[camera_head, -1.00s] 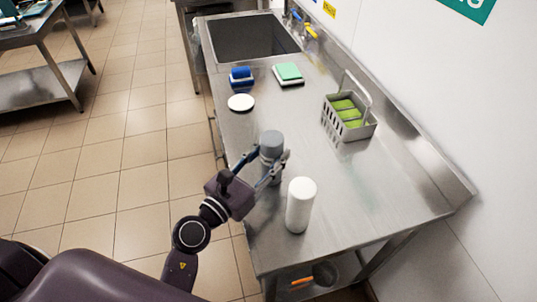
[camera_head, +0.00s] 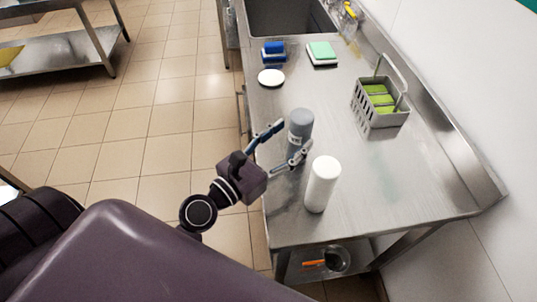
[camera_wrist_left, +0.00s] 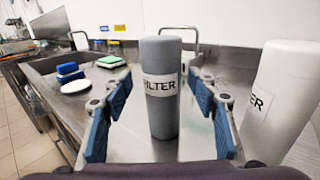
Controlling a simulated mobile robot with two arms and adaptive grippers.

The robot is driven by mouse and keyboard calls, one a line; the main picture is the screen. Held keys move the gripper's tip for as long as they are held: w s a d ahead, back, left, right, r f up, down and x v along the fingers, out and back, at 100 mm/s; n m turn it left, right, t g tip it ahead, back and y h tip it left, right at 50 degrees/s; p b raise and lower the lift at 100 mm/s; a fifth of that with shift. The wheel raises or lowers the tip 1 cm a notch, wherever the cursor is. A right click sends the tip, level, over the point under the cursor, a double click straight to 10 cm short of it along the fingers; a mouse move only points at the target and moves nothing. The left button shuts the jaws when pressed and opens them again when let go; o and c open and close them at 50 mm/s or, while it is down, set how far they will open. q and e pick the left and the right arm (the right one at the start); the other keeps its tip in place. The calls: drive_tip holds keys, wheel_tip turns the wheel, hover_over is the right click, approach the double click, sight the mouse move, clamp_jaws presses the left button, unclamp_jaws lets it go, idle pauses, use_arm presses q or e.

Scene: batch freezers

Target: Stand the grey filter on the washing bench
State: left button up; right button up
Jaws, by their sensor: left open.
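The grey filter (camera_head: 299,130) stands upright on the steel washing bench (camera_head: 330,125). In the left wrist view the grey filter (camera_wrist_left: 161,90) shows a white label reading FILTER. My left gripper (camera_head: 287,143) is open at the bench's left edge, with the filter just beyond and between its fingers. In the left wrist view the blue finger pads (camera_wrist_left: 160,115) stand apart on either side of the filter, with gaps visible. A white filter (camera_head: 321,184) stands upright to the right and nearer, also visible in the left wrist view (camera_wrist_left: 278,95). My right gripper is not in view.
A grey basket with green pads (camera_head: 380,102) stands at the back right of the bench. A white disc (camera_head: 271,77), a blue brush (camera_head: 274,52) and a green-white sponge (camera_head: 321,53) lie near the sink (camera_head: 290,15). The bench's middle is clear.

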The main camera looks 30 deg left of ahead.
use_arm(q)
drive_tip(key=b+v, duration=0.3)
drive_tip(key=v, duration=0.5)
drive_tip(key=shift+s, duration=0.4)
